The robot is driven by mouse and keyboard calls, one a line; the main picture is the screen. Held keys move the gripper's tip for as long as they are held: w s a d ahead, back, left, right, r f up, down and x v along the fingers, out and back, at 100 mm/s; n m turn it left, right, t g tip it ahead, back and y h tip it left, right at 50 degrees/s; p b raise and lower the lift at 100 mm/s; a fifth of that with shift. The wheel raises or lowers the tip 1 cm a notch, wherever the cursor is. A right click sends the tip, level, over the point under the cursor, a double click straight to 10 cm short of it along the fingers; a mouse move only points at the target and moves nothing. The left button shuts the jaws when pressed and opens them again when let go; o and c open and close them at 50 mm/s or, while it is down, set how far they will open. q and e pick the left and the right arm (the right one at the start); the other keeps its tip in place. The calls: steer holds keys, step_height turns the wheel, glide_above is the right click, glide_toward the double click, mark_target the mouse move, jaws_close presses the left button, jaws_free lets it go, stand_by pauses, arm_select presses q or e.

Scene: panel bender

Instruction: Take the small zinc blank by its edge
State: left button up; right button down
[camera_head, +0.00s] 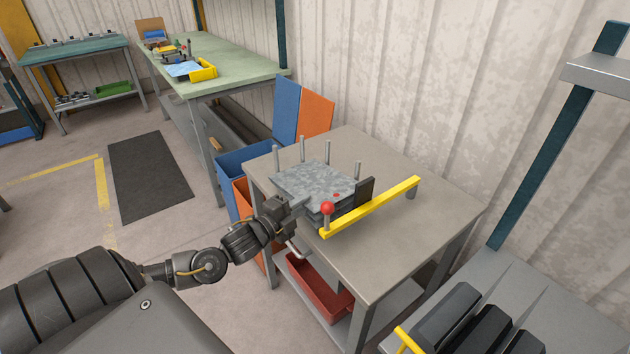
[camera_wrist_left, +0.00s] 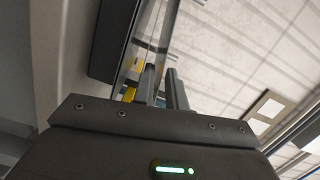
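A stack of grey mottled zinc sheets (camera_head: 315,181) lies on the grey table, between several upright pins. I cannot tell a small blank apart from the others in it. My left gripper (camera_head: 302,204) is at the front-left edge of the stack, its fingers pointing at the sheets; whether they touch is too small to tell. In the left wrist view its two fingers (camera_wrist_left: 164,82) stand a narrow gap apart, with no sheet clearly seen between them. My right gripper is not in view.
A yellow bar (camera_head: 372,205), a red knob (camera_head: 327,208) and a dark upright plate (camera_head: 364,192) stand close to the stack's right. The table's right part (camera_head: 430,232) is clear. Blue and orange panels (camera_head: 300,108) stand behind; a red bin (camera_head: 318,287) sits below.

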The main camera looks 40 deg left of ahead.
arm_select(q)
steer(key=shift+c, duration=0.4)
jaws_close()
stand_by(0.7)
steer(key=shift+r, duration=0.1)
stand_by(0.4)
step_height(320, 180, up, 18)
stand_by(0.6)
